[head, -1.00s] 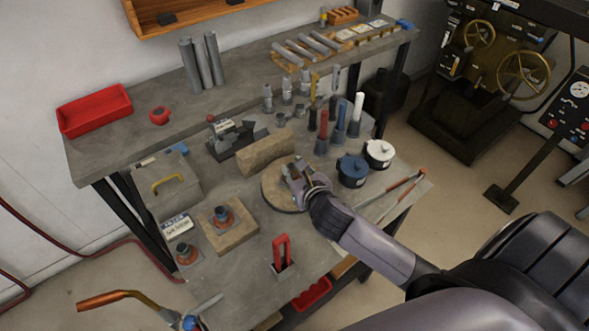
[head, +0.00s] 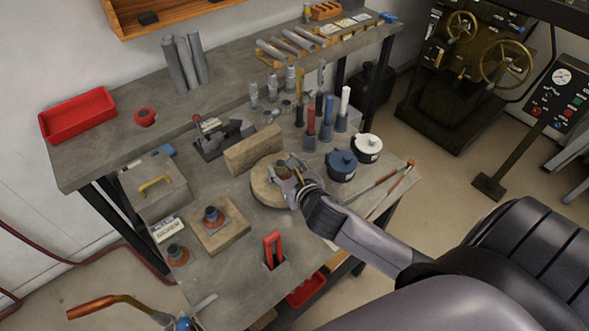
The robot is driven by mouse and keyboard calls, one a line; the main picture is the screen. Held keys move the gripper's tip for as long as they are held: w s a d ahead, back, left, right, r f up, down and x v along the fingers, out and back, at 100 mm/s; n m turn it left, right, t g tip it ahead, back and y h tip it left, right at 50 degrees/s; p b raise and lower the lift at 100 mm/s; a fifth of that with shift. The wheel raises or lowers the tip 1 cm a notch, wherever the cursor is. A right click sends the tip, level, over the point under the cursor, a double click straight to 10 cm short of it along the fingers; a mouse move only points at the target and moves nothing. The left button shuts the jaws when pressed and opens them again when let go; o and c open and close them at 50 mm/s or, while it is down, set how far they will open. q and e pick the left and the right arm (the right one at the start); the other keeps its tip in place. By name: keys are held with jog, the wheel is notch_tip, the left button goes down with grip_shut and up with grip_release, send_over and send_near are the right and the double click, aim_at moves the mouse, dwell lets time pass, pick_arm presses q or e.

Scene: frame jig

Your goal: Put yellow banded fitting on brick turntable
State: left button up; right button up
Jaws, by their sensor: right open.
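The brick turntable (head: 262,192) is a round tan disc in the middle of the workbench. My right gripper (head: 284,173) is open over its right part. A small fitting with a reddish part (head: 282,171) shows at the fingers, over the turntable; they partly hide it, and I cannot tell whether it rests on the disc. A second fitting (head: 211,215), dark-topped with an orange-red base, stands on a square tan block. A third fitting (head: 178,254), with a greenish top, stands on a grey plate at the left. No yellow band is clear on any. My left gripper is not in view.
A tan brick block (head: 252,150) stands just behind the turntable. Blue (head: 342,166) and white (head: 366,148) pots stand to its right. A red-handled tool (head: 273,249) stands in front. A grey box (head: 155,187) is at the left. The bench front between has free room.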

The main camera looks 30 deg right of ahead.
jog(key=b+v, duration=0.1)
jog(key=v, duration=0.9)
jog(key=shift+s, duration=0.35)
